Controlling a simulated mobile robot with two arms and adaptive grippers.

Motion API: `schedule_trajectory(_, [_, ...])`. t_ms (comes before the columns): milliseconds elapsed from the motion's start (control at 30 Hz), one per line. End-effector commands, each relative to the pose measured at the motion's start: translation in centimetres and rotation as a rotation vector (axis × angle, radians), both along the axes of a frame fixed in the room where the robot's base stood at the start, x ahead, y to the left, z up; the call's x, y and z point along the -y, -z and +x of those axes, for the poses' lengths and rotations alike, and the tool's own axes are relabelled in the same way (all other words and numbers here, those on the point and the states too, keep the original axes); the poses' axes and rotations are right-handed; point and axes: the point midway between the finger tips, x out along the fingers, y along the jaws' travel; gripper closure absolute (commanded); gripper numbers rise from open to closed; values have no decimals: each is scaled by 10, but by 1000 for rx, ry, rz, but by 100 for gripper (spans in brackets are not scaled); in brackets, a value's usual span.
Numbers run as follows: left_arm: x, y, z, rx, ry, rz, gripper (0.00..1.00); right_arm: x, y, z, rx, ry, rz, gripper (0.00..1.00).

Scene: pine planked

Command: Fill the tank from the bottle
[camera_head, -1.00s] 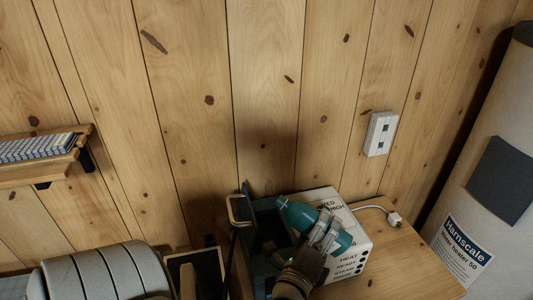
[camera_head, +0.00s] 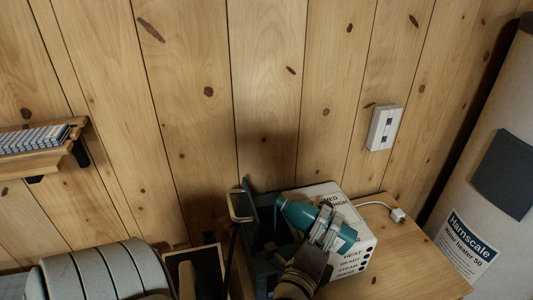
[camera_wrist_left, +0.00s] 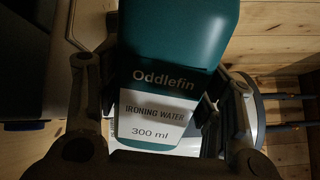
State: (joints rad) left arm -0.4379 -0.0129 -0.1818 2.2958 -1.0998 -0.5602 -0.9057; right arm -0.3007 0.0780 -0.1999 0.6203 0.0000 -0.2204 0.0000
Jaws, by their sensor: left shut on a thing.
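A teal bottle (camera_head: 297,213) lies steeply tilted, nearly on its side, in the head view, with its neck end toward the left. My left gripper (camera_head: 329,231) is shut on its body. In the left wrist view the bottle (camera_wrist_left: 168,55) fills the space between the fingers, its label reading "Oddlefin ironing water 300 ml". Below the neck end is the dark blue-grey tank (camera_head: 262,268) with a raised flap at its left. Its inside is dark and I cannot tell any water level. My right gripper is not in view.
A white panelled box (camera_head: 360,262) with dials and words stands right behind the bottle. Its plug (camera_head: 397,214) lies loose on the wooden top (camera_head: 420,265), which is clear at right. A wall socket (camera_head: 383,127), water heater (camera_head: 480,210) and ribbed grey object (camera_head: 105,272) surround it.

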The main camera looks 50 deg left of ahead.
Motion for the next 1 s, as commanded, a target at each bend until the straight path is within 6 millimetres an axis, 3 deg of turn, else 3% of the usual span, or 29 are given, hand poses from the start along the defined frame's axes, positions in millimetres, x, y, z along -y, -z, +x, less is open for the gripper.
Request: schedule_trajectory(1000, [-4, -3, 12, 28, 4, -71, 75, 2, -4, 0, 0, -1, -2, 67])
